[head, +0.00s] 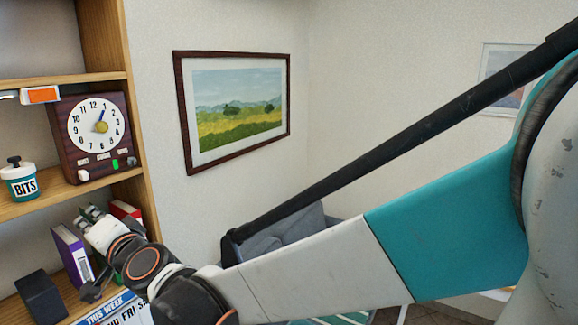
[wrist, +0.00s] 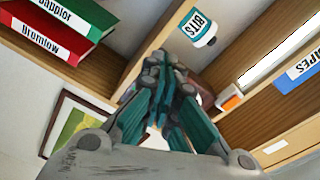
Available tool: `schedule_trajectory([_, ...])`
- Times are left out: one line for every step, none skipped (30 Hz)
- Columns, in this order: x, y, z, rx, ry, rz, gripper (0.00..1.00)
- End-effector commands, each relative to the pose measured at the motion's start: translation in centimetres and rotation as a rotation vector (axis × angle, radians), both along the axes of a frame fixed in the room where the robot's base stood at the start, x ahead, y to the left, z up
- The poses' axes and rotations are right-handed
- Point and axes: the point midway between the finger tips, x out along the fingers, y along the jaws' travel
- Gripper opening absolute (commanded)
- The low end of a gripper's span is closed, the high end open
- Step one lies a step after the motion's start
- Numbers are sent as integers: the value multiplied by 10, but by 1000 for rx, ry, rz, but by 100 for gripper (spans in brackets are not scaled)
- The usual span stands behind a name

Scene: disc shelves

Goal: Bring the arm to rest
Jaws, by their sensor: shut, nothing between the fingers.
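My arm reaches across the head view from the right, with a white and teal link, down to the shelves at the left. My gripper (head: 90,212) is at the lower shelf compartment, in front of the books. In the wrist view my gripper (wrist: 164,68) has its teal fingers together, with nothing seen between them. I cannot tell whether it touches anything.
The wooden shelf (head: 125,77) holds a clock (head: 95,128), a BITS jar (head: 22,182) and an orange-white item (head: 40,95). Lower are a purple binder (head: 70,252), a dark box (head: 40,297) and a weekly board (head: 112,311). A framed picture (head: 235,108) hangs on the wall above a grey seat (head: 290,232).

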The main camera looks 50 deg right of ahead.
Motion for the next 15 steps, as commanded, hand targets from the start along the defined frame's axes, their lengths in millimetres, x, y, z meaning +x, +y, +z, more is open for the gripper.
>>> schedule_trajectory([-15, 4, -27, -73, 16, 40, 0])
schedule_trajectory([-22, 7, -37, -120, 30, 67, 0])
schedule_trajectory([-33, 11, -51, -184, 49, 102, 0])
schedule_trajectory([-40, 13, -63, -231, 65, 127, 0])
schedule_trajectory([-49, 15, -75, -279, 84, 152, 0])
schedule_trajectory([-60, 16, -93, -342, 112, 183, 0])
schedule_trajectory([-69, 16, -107, -388, 134, 204, 0])
schedule_trajectory([-78, 15, -121, -436, 158, 225, 0])
schedule_trajectory([-90, 14, -141, -498, 194, 253, 0])
schedule_trajectory([-100, 11, -157, -544, 221, 272, 0])
schedule_trajectory([-110, 8, -172, -590, 251, 290, 0])
schedule_trajectory([-124, 3, -194, -650, 293, 312, 0])
schedule_trajectory([-134, -1, -210, -693, 326, 328, 0])
schedule_trajectory([-145, -6, -226, -738, 360, 342, 0])
schedule_trajectory([-160, -14, -248, -794, 409, 359, 0])
